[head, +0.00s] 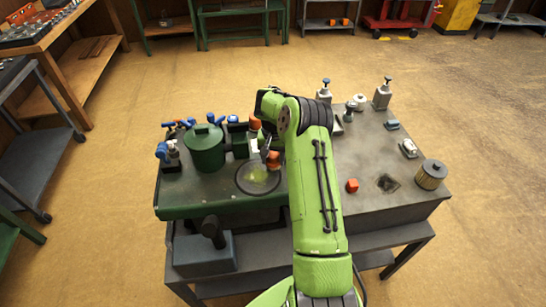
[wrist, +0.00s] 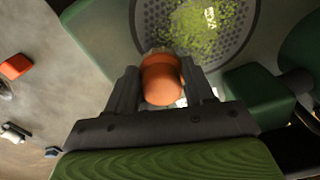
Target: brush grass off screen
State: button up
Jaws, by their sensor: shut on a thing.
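The round dark screen (head: 247,187) lies on the green deck left of my arm. Green grass clippings (head: 258,174) cover part of it. In the wrist view the perforated screen (wrist: 239,52) is at the top, with the clippings (wrist: 205,28) in a loose pile over its middle. My gripper (wrist: 161,80) is shut on an orange-handled thing (wrist: 162,84), which I take to be the brush. It is at the near edge of the screen. Its bristles are hidden, so I cannot tell whether they touch the clippings.
A green cylinder (head: 206,148) stands close behind the screen, to the left. A red block (head: 352,185), a dark square patch and a filter-like canister (head: 431,175) are on the grey tabletop at right. Spray bottles (head: 382,94) stand at the back.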

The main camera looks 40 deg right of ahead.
jog(key=shift+f+b, duration=0.55)
jog(key=shift+f, duration=0.3)
jog(key=shift+a, duration=0.1)
